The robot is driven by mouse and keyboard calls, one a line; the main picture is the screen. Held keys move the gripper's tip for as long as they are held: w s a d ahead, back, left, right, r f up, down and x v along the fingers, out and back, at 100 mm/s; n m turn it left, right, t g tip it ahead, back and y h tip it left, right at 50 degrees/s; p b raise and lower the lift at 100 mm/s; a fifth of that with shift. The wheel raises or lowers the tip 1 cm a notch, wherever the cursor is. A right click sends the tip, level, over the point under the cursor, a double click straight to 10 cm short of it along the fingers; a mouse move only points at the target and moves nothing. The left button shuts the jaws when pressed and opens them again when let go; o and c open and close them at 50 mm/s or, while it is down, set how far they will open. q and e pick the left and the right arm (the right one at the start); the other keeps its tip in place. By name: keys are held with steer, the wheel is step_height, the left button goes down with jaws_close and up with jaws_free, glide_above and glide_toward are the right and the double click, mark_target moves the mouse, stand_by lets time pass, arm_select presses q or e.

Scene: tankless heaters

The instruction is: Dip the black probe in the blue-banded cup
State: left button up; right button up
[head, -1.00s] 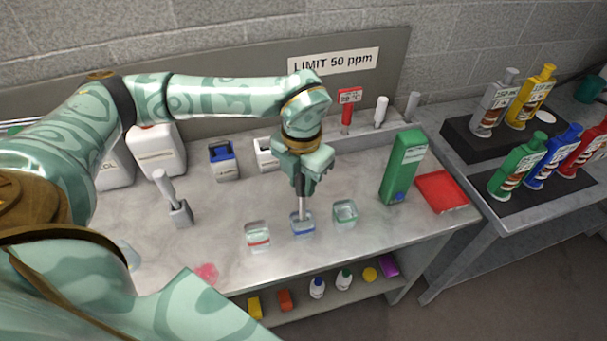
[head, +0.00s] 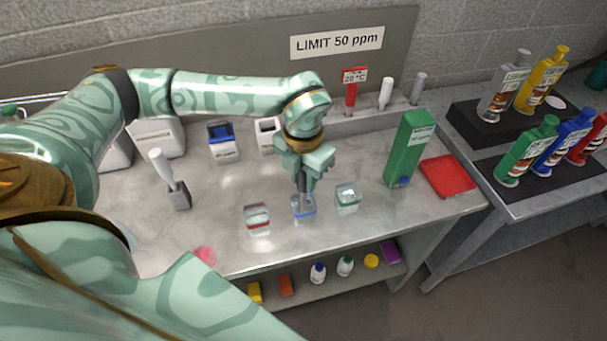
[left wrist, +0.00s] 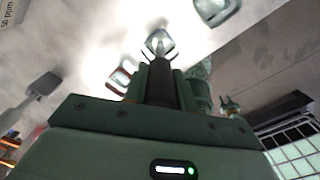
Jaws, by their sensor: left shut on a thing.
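My left gripper (head: 303,170) is shut on the black probe (head: 302,186), which points down over the blue-banded cup (head: 303,209). The probe's lower end appears to be inside that cup; how deep is hard to tell. The left wrist view shows the dark probe (left wrist: 161,84) between the fingers, with its tip end at a clear cup (left wrist: 159,44). The red-banded cup (head: 257,220) stands to the left and the green-banded cup (head: 347,198) to the right.
A rack at the back holds a red probe (head: 351,95), a white one (head: 386,93) and a grey one (head: 418,88). A green box (head: 409,148) and red tray (head: 447,176) stand right.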

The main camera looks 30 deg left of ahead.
arm_select(q)
steer(key=shift+f+b, duration=0.3)
steer(key=shift+f, duration=0.5)
steer(key=shift+r, duration=0.1)
stand_by(1.7)
step_height(320, 180, up, 10)
steer(key=p, duration=0.8)
steer(key=shift+p, duration=0.3)
stand_by(0.4)
